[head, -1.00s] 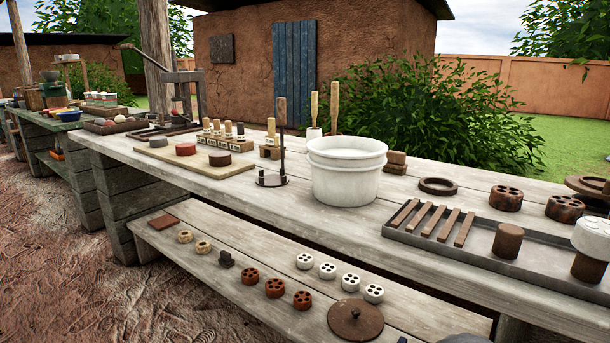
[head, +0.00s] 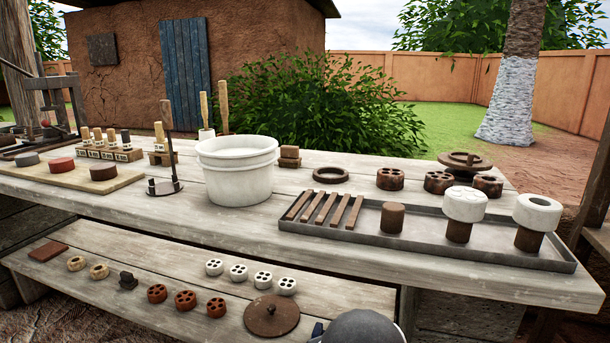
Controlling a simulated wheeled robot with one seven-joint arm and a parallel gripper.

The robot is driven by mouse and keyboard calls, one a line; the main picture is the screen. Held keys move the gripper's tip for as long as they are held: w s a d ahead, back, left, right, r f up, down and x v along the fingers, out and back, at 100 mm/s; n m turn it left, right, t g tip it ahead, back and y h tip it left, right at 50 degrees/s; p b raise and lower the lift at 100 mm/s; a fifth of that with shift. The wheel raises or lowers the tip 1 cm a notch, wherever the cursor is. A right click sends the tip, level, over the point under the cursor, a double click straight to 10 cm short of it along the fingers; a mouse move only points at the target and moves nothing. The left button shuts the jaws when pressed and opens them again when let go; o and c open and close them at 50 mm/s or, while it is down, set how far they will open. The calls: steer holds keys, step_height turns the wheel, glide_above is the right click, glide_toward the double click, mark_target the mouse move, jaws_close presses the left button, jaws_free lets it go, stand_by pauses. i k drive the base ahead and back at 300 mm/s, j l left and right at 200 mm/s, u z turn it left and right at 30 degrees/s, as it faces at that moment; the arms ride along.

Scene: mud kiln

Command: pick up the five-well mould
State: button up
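Three round dark-brown pieces stand at the back right of the long table. The left one (head: 390,178) and the middle one (head: 437,181) have several wells in their tops; the right one (head: 487,185) seems to have one larger opening. The wells are too small to count surely, so I cannot tell which is the five-well mould. Smaller pieces with holes lie on the low bench: reddish ones (head: 185,300) and white ones (head: 238,272). My gripper is not in view.
A grey tray (head: 310,239) with wooden bars, a brown cylinder (head: 392,218) and two white-topped pieces (head: 465,203) (head: 537,213) lies in front of the dark pieces.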

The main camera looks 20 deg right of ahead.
mark_target(461, 204)
steer(key=k+z, duration=0.1)
steer(key=z, duration=1.25)
